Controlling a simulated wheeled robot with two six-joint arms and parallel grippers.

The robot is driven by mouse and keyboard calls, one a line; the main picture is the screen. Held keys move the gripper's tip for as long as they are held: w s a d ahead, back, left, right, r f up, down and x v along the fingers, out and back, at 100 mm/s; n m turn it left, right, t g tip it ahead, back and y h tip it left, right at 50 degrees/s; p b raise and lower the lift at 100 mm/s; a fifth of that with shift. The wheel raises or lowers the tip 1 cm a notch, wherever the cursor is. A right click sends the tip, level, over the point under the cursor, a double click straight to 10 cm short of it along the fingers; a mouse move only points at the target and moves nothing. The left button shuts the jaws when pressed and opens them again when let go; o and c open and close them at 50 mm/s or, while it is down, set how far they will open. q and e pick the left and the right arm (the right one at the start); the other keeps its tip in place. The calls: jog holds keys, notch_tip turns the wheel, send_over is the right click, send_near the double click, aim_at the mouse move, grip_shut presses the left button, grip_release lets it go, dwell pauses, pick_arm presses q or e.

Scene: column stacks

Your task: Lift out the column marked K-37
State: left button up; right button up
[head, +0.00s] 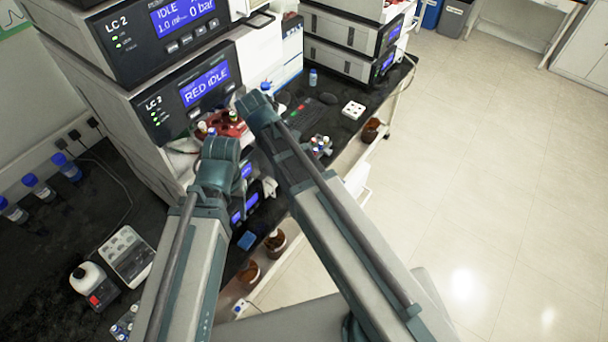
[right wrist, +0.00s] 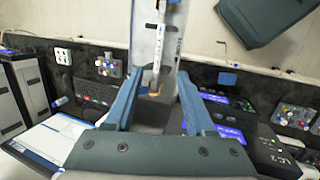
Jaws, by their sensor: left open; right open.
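In the right wrist view my right gripper (right wrist: 156,82) is open, with its two teal fingers wide apart. A slim pale column (right wrist: 155,72) with an orange-brown lower end shows between the fingers, inside a long grey compartment (right wrist: 138,55). I see no finger closed on it. Its marking is too small to read, so I cannot tell whether it is K-37. In the head view my left gripper (head: 218,160) is at the end of the left arm, in front of the LC 2 stack (head: 165,105). Its jaws barely show. The right arm hides its own gripper there.
A second instrument stack (head: 340,50) stands at the back. A red vial holder (head: 228,126), a white block (head: 353,109) and brown bottles (head: 275,240) are near the arms. Blue-capped bottles (head: 67,167) stand at the left. The floor (head: 510,170) at the right is clear.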

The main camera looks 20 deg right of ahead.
jog(key=b+x, duration=0.7)
jog(key=x, duration=0.1)
jog(key=shift+f+b, duration=0.25)
jog(key=shift+b, duration=0.1)
jog(key=b+x, duration=0.5)
jog(key=shift+w+f, duration=0.1)
jog(key=shift+w, duration=0.1)
grip_shut()
dwell(1.1)
